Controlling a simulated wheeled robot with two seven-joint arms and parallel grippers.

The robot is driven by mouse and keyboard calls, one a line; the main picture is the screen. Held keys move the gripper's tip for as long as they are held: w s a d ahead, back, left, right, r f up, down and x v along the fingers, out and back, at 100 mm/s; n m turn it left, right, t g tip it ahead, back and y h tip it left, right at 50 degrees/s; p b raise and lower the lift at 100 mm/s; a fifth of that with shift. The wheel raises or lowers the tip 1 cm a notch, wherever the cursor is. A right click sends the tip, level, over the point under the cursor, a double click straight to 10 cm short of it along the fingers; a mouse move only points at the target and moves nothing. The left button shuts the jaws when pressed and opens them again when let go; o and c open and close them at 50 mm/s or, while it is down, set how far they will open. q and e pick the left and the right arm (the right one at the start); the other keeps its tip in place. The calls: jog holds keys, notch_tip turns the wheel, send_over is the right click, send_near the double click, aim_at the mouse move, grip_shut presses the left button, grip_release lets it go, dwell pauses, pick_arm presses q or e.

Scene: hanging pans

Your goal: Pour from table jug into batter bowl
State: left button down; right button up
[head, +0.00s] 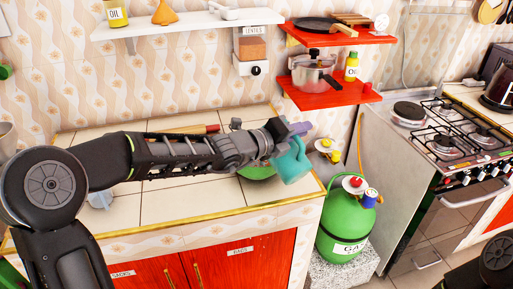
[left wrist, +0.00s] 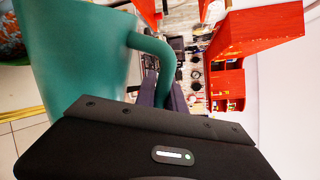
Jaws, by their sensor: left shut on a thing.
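A teal jug (head: 291,162) hangs at my left gripper (head: 284,137), which is shut on it. The jug is tilted, and it is above the right part of the tiled counter. In the left wrist view the jug (left wrist: 75,60) fills the upper left, with its handle (left wrist: 160,55) at the fingers. A green bowl (head: 258,173) sits on the counter below and to the left of the jug, partly hidden by my arm and the jug. I cannot see any liquid. Only a part of my right arm shows at the lower right; its gripper is out of view.
The tiled counter (head: 180,201) has a gold front edge. A red shelf (head: 325,93) with a pressure cooker (head: 312,75) is above and right of the jug. A green gas cylinder (head: 343,228) stands right of the counter, beside the stove (head: 440,170).

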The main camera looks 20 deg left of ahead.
pick_arm(q)
jog(key=shift+w+a+r+n, duration=0.15)
jog(key=shift+w+a+n, duration=0.15)
jog(key=shift+a+n, duration=0.1)
pick_arm(e)
jog(key=shift+w+a+r, duration=0.2)
jog(key=shift+w+a, duration=0.4)
jog(key=shift+a, duration=0.3)
dwell(0.8)
